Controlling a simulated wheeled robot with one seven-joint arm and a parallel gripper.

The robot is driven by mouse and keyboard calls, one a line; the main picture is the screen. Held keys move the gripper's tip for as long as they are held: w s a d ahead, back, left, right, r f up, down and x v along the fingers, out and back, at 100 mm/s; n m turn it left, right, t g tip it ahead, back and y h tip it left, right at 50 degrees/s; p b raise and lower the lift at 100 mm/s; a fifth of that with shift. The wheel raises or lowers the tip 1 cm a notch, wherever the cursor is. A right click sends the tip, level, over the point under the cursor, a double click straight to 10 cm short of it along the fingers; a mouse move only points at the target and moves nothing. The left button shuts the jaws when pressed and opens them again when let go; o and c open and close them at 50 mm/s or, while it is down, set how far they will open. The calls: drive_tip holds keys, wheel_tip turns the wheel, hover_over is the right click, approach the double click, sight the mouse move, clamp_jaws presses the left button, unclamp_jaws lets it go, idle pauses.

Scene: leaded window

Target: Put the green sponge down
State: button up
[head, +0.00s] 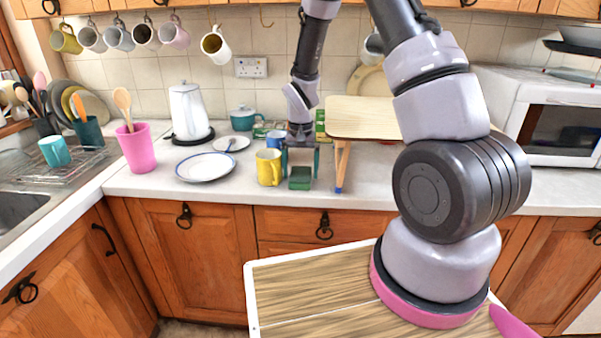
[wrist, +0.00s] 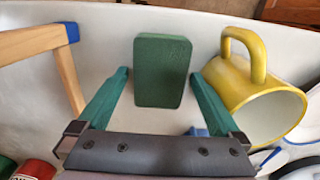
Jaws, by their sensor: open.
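The green sponge (head: 300,178) lies on the worktop near its front edge. It also shows in the wrist view (wrist: 162,72), ahead of and between the finger lines. My gripper (head: 301,166) is open, with its two green fingers apart on either side of the sponge. In the wrist view my gripper (wrist: 160,102) shows a clear gap between each finger and the sponge. Nothing is held between the fingers.
A yellow mug (head: 268,168) stands close on the left; in the wrist view it (wrist: 262,105) is beside one finger. A small wooden stand (head: 362,118) has a leg close on the right. Plates (head: 206,167) lie further left. The worktop edge is just in front.

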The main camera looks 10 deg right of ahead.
sight(301, 174)
wheel_tip(301, 174, up, 12)
drive_tip(key=shift+f, duration=0.2)
idle(0.4)
